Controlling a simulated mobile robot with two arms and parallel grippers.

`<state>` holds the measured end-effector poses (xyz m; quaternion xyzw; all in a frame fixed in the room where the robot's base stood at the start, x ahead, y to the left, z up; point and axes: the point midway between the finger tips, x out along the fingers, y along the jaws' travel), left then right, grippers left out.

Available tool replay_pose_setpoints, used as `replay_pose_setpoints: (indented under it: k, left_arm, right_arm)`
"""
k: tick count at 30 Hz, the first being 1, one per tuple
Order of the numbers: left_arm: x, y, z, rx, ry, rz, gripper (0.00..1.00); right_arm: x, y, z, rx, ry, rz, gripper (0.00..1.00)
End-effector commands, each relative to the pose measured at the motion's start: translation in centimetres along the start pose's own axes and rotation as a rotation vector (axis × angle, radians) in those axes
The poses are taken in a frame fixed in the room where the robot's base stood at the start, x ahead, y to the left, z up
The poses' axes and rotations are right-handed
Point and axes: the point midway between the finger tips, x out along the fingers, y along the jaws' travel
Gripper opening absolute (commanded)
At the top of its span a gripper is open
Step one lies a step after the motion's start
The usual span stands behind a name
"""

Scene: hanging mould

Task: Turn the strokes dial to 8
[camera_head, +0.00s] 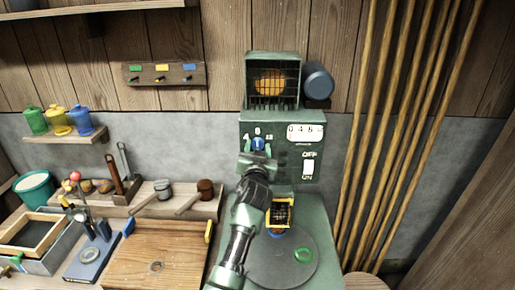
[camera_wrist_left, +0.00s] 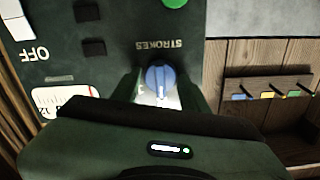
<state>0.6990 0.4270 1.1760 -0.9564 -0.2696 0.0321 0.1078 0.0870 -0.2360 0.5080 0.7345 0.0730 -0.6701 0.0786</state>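The blue strokes dial (camera_head: 258,143) sits on the green machine panel (camera_head: 285,170), with small numbers around its top. In the left wrist view the picture is upside down, and the dial (camera_wrist_left: 160,79) shows under the word STROKES. A pale mark on the dial seems to point towards the top number; I cannot read the exact setting. My left gripper (camera_head: 257,163) is just below and in front of the dial. Its fingers (camera_wrist_left: 163,97) appear apart, one on each side of the dial, with no clear contact. My right gripper is in neither view.
A wire cage (camera_head: 272,82) stands above. Wooden poles (camera_head: 395,130) lean at the right. A bench with a wooden tray (camera_head: 155,255) is at the left.

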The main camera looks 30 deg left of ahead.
Motion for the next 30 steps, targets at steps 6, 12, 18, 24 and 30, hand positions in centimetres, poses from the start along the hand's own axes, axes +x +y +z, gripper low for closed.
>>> replay_pose_setpoints:
  k: [6, 12, 18, 24, 30]
  left_arm:
    - [0.0, 0.0, 0.0, -0.001, 0.001, 0.0, 0.61]
    - [-0.3, 0.0, 0.0, -0.001, 0.002, 0.0, 0.61]
    - [-2.9, 0.1, 0.2, -0.002, 0.002, 0.0, 0.61]
    - [-6.1, 0.1, 0.3, -0.002, 0.001, 0.001, 0.61]
    - [-7.7, 0.1, 0.1, -0.001, 0.0, 0.0, 0.61]
  right_arm:
    - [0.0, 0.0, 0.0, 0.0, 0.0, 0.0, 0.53]
    - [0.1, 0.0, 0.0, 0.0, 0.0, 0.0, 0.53]
    - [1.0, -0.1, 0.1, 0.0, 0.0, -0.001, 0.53]
    - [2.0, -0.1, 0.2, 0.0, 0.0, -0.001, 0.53]
    - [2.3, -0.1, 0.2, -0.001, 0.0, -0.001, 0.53]
